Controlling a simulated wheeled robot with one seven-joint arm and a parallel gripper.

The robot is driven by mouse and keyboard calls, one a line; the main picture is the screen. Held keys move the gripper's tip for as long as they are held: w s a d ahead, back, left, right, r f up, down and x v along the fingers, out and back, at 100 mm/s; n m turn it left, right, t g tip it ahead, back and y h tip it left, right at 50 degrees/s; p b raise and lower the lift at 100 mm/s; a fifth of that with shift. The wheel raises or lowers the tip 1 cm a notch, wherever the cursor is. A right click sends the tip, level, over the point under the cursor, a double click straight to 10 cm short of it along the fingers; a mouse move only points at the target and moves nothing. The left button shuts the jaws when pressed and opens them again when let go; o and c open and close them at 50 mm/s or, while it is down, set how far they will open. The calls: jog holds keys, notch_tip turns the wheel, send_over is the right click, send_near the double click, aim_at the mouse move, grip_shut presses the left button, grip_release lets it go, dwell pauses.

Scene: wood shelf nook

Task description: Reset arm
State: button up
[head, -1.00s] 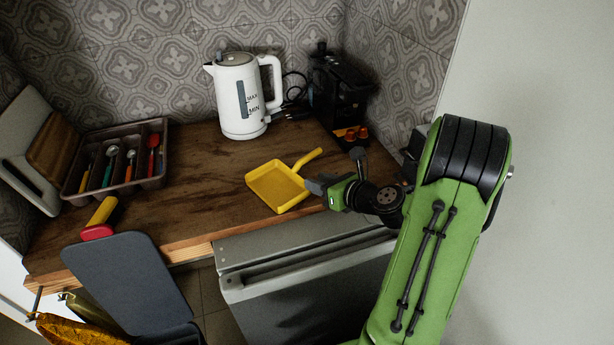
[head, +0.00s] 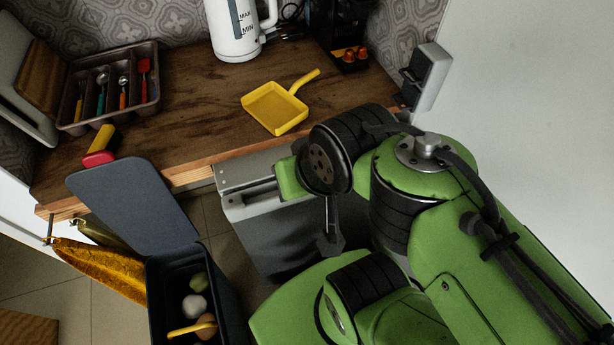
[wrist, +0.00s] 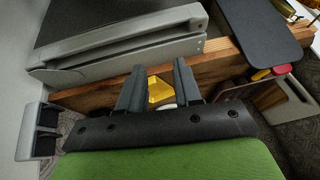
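My arm is folded in front of the counter at the right of the head view. My gripper (wrist: 158,70) shows in the wrist view with its two dark fingers apart and nothing held between them. In the head view, my arm's links largely hide it. The yellow square pan (head: 277,108) lies on the wooden counter (head: 195,95). Part of a yellow thing, likely this pan, shows beyond the gap between the fingers in the wrist view (wrist: 160,91).
A white kettle (head: 235,35), a black coffee machine (head: 345,25) and a cutlery tray (head: 150,90) stand on the counter. Below are a grey appliance (head: 262,215) close to my arm and an open bin (head: 160,285) with its lid (head: 135,200) raised. A white wall is at right.

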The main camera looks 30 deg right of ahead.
jog(key=shift+s+d+r+n, duration=0.1)
jog(key=shift+s+r+n, duration=0.15)
jog(key=shift+s+n, duration=0.35)
jog(key=shift+s+d+r+n, duration=0.1)
jog(key=shift+s+r+n, duration=0.1)
jog(key=shift+s+n, duration=0.35)
notch_tip(320, 180, up, 8)
jog(key=p, duration=0.8)
